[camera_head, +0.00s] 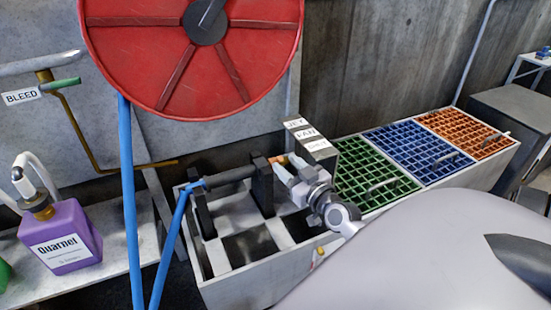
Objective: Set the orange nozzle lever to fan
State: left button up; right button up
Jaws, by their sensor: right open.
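A dark nozzle (232,174) lies across black uprights (262,187) over a grey bin, with the blue hose joined to its left end. The small orange nozzle lever (278,159) shows at its right end, partly hidden by my fingers. Behind it a block carries white labels (306,133) reading JET, FAN and SHUT from back to front. My right gripper (286,169) is open with its fingertips at the orange lever, close to the labels. I cannot tell whether they touch it or which label the lever points to. My left gripper is not in view.
A red hose reel (150,62) hangs above, with blue hose (130,200) running down. Green (372,172), blue (424,150) and orange (468,131) grates lie to the right. A purple Quarnel jug (65,237) stands left, below the BLEED valve (62,84).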

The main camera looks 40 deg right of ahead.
jog(key=shift+w+d+b, duration=0.2)
jog(key=shift+w, duration=1.3)
jog(key=shift+w+d+b, duration=0.2)
jog(key=shift+w, duration=1.3)
grip_shut()
